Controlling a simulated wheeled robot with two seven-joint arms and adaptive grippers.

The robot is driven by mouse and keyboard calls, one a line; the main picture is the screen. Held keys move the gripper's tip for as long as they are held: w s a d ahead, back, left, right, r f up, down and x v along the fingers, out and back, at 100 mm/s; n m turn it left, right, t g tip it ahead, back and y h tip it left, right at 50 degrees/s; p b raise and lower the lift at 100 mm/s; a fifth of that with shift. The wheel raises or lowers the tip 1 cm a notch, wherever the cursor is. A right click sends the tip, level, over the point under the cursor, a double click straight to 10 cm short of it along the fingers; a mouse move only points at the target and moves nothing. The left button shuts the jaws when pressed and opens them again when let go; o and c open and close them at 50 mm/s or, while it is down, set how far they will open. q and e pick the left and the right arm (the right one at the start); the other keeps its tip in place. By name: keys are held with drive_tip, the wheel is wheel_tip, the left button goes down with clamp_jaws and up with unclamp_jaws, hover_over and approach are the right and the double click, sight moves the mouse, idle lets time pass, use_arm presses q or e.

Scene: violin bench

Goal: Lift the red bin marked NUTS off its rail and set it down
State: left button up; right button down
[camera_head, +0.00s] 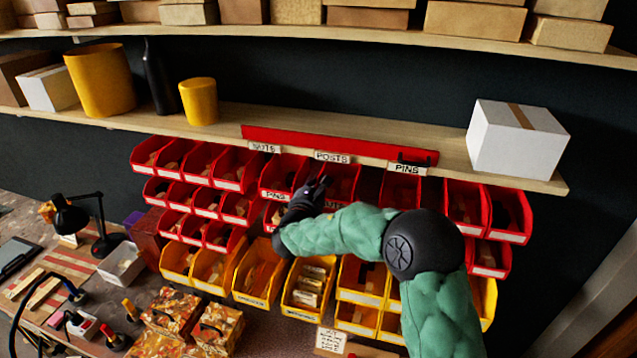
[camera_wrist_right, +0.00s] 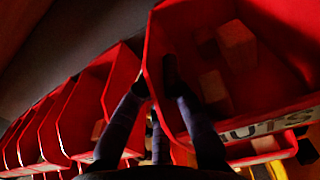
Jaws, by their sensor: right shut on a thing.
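The red NUTS bin (camera_head: 343,181) is in the upper row of bins, under the shelf sign reading POSTS. Its front label is partly covered by my arm in the head view. In the right wrist view the bin (camera_wrist_right: 275,92) fills the right side, with "UTS" readable on its front and small pale blocks inside. My right gripper (camera_head: 323,184) is shut on the bin's left wall. In the wrist view one finger of the gripper (camera_wrist_right: 156,88) is inside the bin and others are outside. Whether the bin still touches its rail cannot be told. My left gripper is out of view.
Red bins (camera_head: 236,168) stand close on the left, more (camera_head: 467,205) to the right. Yellow bins (camera_head: 258,275) fill the rows below. A wooden shelf (camera_head: 375,130) with a white box (camera_head: 515,138) overhangs the bins. The bench below holds a black lamp (camera_head: 72,217) and patterned boxes (camera_head: 172,310).

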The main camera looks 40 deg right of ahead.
drive_tip(key=shift+b+v, duration=0.3)
drive_tip(key=shift+v, duration=0.6)
idle(0.8)
drive_tip(key=v, duration=1.7)
idle(1.7)
drive_tip(key=shift+w, duration=0.1)
